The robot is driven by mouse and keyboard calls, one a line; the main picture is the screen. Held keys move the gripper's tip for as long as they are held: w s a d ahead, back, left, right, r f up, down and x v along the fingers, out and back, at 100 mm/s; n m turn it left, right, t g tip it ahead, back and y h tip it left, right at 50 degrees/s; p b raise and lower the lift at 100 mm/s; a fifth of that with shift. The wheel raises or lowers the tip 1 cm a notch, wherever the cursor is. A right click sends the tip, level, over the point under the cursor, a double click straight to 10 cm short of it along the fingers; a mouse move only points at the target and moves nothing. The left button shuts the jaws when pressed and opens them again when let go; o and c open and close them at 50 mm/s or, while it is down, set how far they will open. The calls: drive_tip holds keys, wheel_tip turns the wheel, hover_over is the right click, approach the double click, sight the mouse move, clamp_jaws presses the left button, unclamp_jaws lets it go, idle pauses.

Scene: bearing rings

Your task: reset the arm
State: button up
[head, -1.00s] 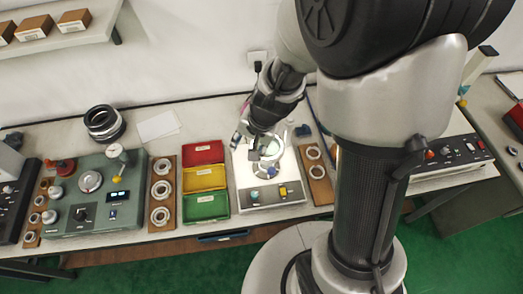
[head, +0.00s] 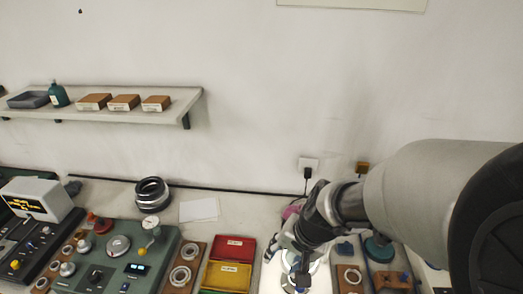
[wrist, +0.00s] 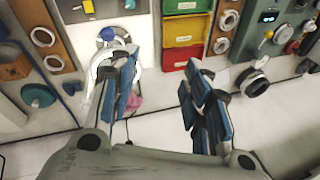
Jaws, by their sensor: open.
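My gripper (head: 292,262) is over the bench in the head view, above a bright lit round plate (head: 320,279) at the bottom edge. My arm comes in from the right of the head view.
Red (head: 234,247) and yellow (head: 226,276) bins stand left of my gripper, beside a ring board (head: 184,272) and a green console (head: 115,258). Dark stacked rings (head: 152,195) stand at the back. A wall shelf (head: 110,113) is above. A teal round part (head: 378,248) lies right.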

drive_tip(key=s+d+r+n+h+b, duration=0.1)
drive_tip(key=s+d+n+b, duration=0.1)
drive_tip(key=s+b, duration=0.2)
drive_tip(key=s+d+r+n+t+h+b, duration=0.1)
drive_tip(key=s+b, duration=0.4)
drive_tip(key=s, duration=0.5)
drive_tip(key=shift+s+d+r+n+t, duration=0.3)
drive_tip(key=shift+d+r+n, duration=0.25)
drive_tip(key=shift+d+n, duration=0.55)
drive_tip(key=shift+a, duration=0.1)
